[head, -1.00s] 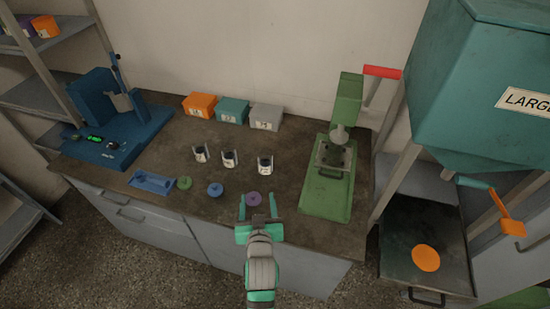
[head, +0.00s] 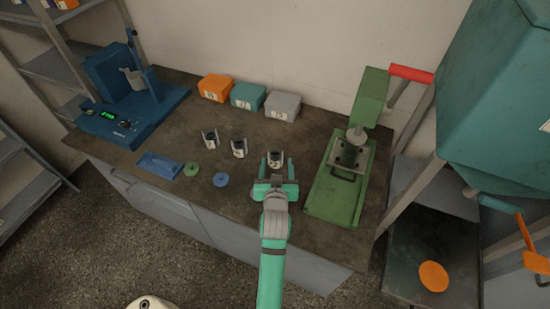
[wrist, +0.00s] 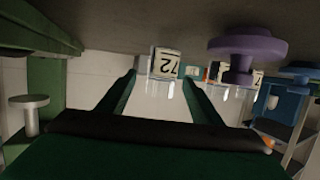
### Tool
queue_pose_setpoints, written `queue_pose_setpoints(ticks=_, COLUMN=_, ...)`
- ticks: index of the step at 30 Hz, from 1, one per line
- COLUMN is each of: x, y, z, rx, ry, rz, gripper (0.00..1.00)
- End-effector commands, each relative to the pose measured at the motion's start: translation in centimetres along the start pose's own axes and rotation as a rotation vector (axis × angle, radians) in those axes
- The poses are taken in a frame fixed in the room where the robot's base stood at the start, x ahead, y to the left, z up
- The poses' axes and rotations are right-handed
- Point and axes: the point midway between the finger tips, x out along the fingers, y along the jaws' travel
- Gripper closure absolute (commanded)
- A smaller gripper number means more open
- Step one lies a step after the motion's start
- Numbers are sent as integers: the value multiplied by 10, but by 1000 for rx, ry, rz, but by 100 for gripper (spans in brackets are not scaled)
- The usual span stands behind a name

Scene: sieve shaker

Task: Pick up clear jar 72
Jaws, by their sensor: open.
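Clear jar 72 (head: 275,158) stands upright on the dark bench, the rightmost of three small clear jars with dark contents. In the wrist view its white label (wrist: 165,64) reads 72 upside down. My gripper (head: 278,167) is open and low over the bench, pointing at this jar. In the wrist view the jar appears in the gap between the two fingertips, apart from both. How far it reaches between them is hard to tell. A purple lid (wrist: 240,50) shows beside the fingers in the wrist view; my gripper hides it in the head view.
Two other jars (head: 239,148) (head: 210,138) stand to the left. A green lid (head: 191,169), blue lid (head: 221,180) and blue tray (head: 159,165) lie near the front edge. A green press (head: 340,190) stands close on the right. Orange, teal and grey boxes (head: 282,106) line the back.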

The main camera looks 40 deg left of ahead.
Motion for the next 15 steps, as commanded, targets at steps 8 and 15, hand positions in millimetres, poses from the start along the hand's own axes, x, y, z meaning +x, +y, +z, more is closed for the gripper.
queue_pose_setpoints(ticks=8, x=34, y=-8, z=-4, rx=-5, ry=1, rz=-10, gripper=41)
queue_pose_setpoints(ticks=15, x=52, y=-9, z=-3, rx=-4, ry=0, rz=-10, gripper=41)
